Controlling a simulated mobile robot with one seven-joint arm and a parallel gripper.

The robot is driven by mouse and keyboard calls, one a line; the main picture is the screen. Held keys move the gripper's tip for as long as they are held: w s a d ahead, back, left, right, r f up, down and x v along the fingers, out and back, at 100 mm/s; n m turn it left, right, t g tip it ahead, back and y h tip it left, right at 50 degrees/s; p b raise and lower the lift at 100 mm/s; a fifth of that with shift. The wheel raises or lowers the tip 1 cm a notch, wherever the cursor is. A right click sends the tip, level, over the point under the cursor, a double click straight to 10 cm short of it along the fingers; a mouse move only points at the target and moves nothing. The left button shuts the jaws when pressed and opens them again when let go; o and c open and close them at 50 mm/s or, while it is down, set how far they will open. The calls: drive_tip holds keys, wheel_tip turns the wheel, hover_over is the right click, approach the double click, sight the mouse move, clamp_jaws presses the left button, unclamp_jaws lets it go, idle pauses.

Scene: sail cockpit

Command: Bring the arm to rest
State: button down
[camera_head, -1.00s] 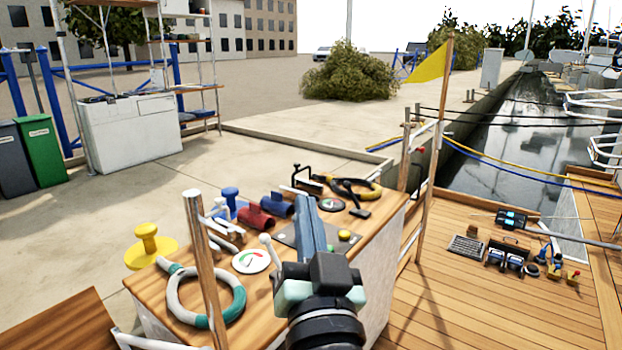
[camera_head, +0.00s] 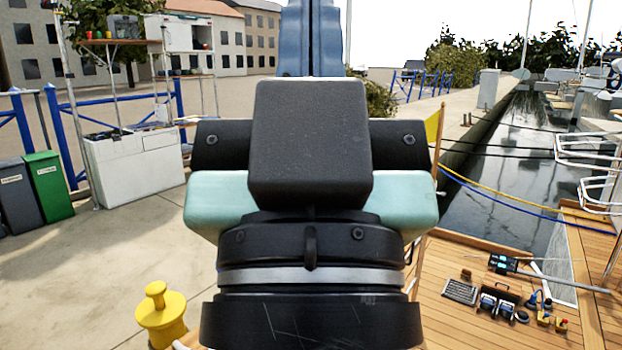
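My gripper (camera_head: 311,38) fills the middle of the head view, raised close to the camera. Its two blue fingers point up and lie side by side with only a thin seam between them, so it looks shut. The very tips run out at the top edge. No object shows between the fingers. The black and pale green gripper body hides most of the wooden worktop and the things on it.
A yellow bollard (camera_head: 160,312) stands at lower left. Bins (camera_head: 48,185) and a white counter (camera_head: 136,165) are on the quay. Several small devices (camera_head: 500,303) lie on the wooden deck at right. A yellow flag (camera_head: 432,128) shows beside my gripper. Open quay lies left.

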wheel_tip(320, 180, up, 19)
drive_tip(key=p, duration=1.6)
drive_tip(key=shift+f, duration=0.15)
drive_tip(key=shift+a, duration=0.15)
